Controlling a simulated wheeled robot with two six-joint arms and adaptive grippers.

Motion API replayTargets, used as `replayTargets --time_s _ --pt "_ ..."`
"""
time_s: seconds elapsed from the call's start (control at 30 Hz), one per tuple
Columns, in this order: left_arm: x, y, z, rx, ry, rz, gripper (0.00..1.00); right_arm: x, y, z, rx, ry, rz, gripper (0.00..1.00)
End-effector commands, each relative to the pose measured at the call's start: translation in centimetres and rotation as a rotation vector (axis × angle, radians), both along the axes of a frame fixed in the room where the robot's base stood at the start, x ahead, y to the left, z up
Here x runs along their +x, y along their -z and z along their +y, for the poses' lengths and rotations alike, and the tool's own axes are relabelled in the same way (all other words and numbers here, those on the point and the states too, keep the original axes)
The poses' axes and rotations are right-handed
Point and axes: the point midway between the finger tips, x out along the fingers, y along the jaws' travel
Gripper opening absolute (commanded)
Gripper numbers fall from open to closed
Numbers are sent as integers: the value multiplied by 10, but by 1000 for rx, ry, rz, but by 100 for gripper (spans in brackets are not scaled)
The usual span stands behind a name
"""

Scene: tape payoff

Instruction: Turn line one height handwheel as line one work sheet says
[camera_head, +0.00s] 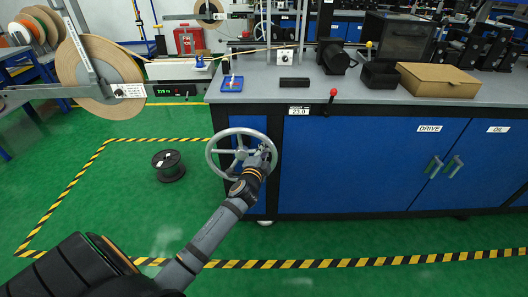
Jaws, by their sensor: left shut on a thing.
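The grey spoked handwheel (213,155) is on the front of the blue-and-black bench, left of its cabinet doors. My left arm reaches up from the lower left. My left gripper (264,155) is at the wheel's right side and is shut on it; the gripper hides whether it holds the rim or a knob. A small plate (299,110) on the bench edge right of the wheel seems to read 23.0. I cannot make out a work sheet. My right gripper is out of view.
A large tape reel (80,72) hangs at the left, with a green-lit display (175,91) beside it. A black spool (168,166) lies on the green floor left of the wheel. A cardboard box (438,80) and a blue tray (232,84) sit on the bench (340,90).

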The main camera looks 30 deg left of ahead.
Motion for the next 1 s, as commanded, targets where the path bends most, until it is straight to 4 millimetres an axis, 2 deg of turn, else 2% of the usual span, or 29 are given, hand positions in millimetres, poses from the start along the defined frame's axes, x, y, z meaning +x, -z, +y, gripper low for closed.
replayTargets --time_s 0.23,0.27,0.4,0.77,0.87,1.0 --pt "-1 2 0 -1 -2 5 0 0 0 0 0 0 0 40" --pt "-1 2 0 -1 -2 5 17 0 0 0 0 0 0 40" --pt "-1 2 0 -1 -2 4 36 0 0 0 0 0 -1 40" --pt "-5 1 -1 1 0 3 37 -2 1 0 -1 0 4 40" --pt "-20 0 -6 0 0 5 37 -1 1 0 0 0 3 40" --pt "-53 -3 -16 -1 1 5 37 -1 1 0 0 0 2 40"
